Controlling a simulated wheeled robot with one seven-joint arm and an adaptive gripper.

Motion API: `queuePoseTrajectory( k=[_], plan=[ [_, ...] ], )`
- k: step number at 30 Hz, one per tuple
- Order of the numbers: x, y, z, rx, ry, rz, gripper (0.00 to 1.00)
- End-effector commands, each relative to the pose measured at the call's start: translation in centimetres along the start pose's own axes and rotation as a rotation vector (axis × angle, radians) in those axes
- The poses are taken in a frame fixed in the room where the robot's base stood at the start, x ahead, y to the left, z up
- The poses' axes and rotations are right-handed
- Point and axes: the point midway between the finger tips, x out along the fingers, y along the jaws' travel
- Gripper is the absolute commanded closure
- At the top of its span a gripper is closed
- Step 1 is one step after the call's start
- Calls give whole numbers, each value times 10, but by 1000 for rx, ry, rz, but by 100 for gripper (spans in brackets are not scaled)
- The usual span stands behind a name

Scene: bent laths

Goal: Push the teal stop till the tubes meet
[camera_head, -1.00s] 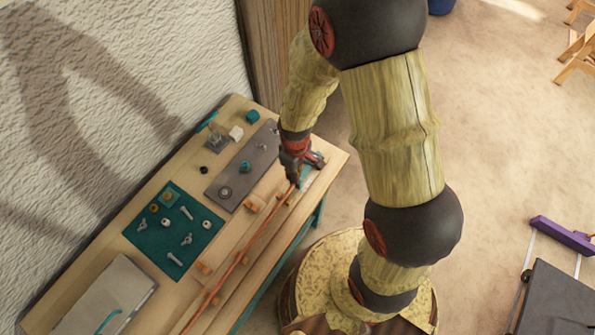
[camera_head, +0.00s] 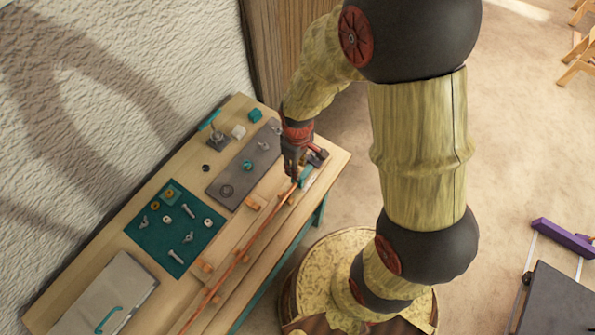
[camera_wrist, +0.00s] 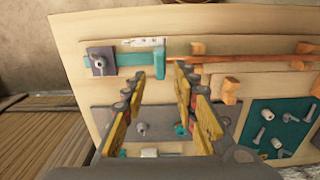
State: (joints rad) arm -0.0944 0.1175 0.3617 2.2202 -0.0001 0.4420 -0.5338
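The teal stop (camera_wrist: 142,60) is a flat bar with an upright end, in the upper left of the wrist view. It also shows beside my gripper in the head view (camera_head: 306,176). A long copper tube (camera_wrist: 260,58) runs to the right from near the stop; in the head view the tube (camera_head: 245,255) lies along the bench's front. I cannot make out where two tubes join. My gripper (camera_wrist: 161,72) is open, its yellow fingers apart and nothing held. Its fingertips point at the gap around the stop's upright end and the tube's end. Contact cannot be told.
Orange supports (camera_wrist: 230,90) stand along the tube. A grey block with a wing nut (camera_wrist: 100,61) is at the stop's outer end. A grey plate (camera_head: 243,165), a teal mat (camera_head: 148,240) with several small parts and a white lidded box (camera_head: 105,290) occupy the bench.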

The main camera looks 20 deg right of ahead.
Motion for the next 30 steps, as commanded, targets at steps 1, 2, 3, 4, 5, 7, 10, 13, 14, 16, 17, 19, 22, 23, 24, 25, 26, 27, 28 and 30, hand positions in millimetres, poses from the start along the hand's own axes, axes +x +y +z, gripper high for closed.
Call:
queuePoseTrajectory(
  k=[1, 2, 3, 4, 5, 7, 10, 13, 14, 16, 17, 19, 22, 23, 24, 25, 26, 27, 28, 30],
  plan=[
    [-13, 1, -1, 0, 6, 3, 71],
    [-19, 1, -1, 0, 5, 3, 71],
    [-27, 1, -1, 0, 5, 3, 71],
    [-32, 0, -1, 0, 4, 2, 71],
    [-38, 1, -1, 0, 4, 3, 71],
    [-49, 0, -1, 0, 4, 2, 71],
    [-61, 0, -1, 0, 2, 1, 71],
    [-68, 0, 0, 0, 1, 0, 71],
    [-69, 0, 0, 0, 1, 0, 71],
    [-71, 0, 0, 0, 0, 0, 71],
    [-72, 0, 0, 0, 0, 0, 71],
    [-72, 0, 0, 0, -1, 0, 71],
    [-72, 0, 0, 0, -1, 0, 71],
    [-72, 0, 0, 0, -1, 0, 71],
    [-72, 0, 0, 0, -1, 0, 71],
    [-71, 0, 0, 0, -1, 0, 71],
    [-71, 0, 0, 0, -1, 0, 71],
    [-71, 0, 0, 0, -1, 0, 71],
    [-71, 0, 0, 0, 0, 0, 71],
    [-71, 0, 0, 0, 0, 0, 71]
  ],
)
